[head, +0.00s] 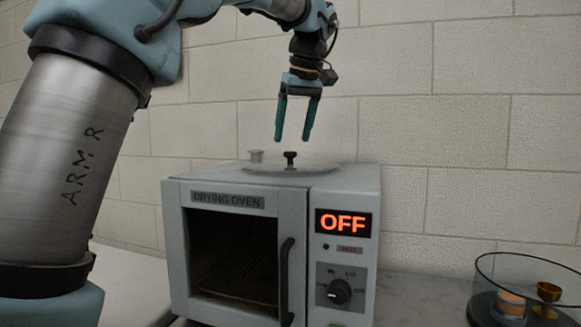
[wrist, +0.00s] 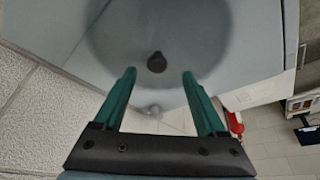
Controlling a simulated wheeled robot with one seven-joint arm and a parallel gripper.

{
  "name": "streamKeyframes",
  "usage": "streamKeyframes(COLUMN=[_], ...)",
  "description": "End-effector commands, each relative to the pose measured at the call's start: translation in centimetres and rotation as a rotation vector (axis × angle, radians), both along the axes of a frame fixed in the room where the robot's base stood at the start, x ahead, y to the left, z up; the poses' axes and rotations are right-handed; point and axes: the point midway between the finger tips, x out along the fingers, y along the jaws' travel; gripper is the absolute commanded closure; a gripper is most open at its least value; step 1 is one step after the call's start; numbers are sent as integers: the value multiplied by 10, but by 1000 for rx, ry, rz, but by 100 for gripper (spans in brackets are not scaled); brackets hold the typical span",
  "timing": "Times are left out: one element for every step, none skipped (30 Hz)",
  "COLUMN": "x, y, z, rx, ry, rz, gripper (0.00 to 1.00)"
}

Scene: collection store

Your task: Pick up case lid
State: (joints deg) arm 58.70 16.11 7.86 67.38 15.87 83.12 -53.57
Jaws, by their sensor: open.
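The case lid (head: 318,169) is a clear, shallow round disc with a black knob (head: 290,158) at its centre. It lies flat on top of the drying oven. In the wrist view the lid (wrist: 108,38) shows as a darker circle, its knob (wrist: 156,62) appearing between the fingertips. My gripper (head: 292,139) is open and empty, pointing down, above the knob and apart from it. It also shows in the wrist view (wrist: 159,75). A round glass case (head: 483,282) without a lid on it stands at the right, with a gold cup (head: 548,292) inside.
The drying oven (head: 180,250) has a dark window, a handle (head: 287,280), and a display (head: 343,222) reading OFF. A pale brick wall (head: 420,90) is close behind. The counter between oven and glass case looks clear.

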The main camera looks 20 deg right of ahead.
Motion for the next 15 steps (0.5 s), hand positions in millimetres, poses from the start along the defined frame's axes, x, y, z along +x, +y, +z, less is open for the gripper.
streamKeyframes(x=[4, 6, 10, 12, 13, 15, 16, 17, 18, 18, 18, 19, 19, 19, 19], y=[-1, -2, -3, -4, -4, -3, -3, -3, -3, -3, -3, -3, -3, -3, -3], z=[-6, -9, -14, -18, -23, -28, -30, -33, -35, -37, -37, -38, -38, -38, -38], rx=[4, 5, 4, 4, 3, 3, 1, 1, 1, 1, 1, 1, 0, 0, 0], ry=[3, 3, 3, 3, 2, 2, 1, 1, 2, 2, 1, 1, 1, 1, 1], rz=[2, 2, 2, 2, 1, 1, 2, 2, 2, 2, 1, 1, 1, 1, 1], gripper=[26, 26, 26, 26, 26, 26, 26, 26, 26, 26, 26, 26, 26, 26, 26])
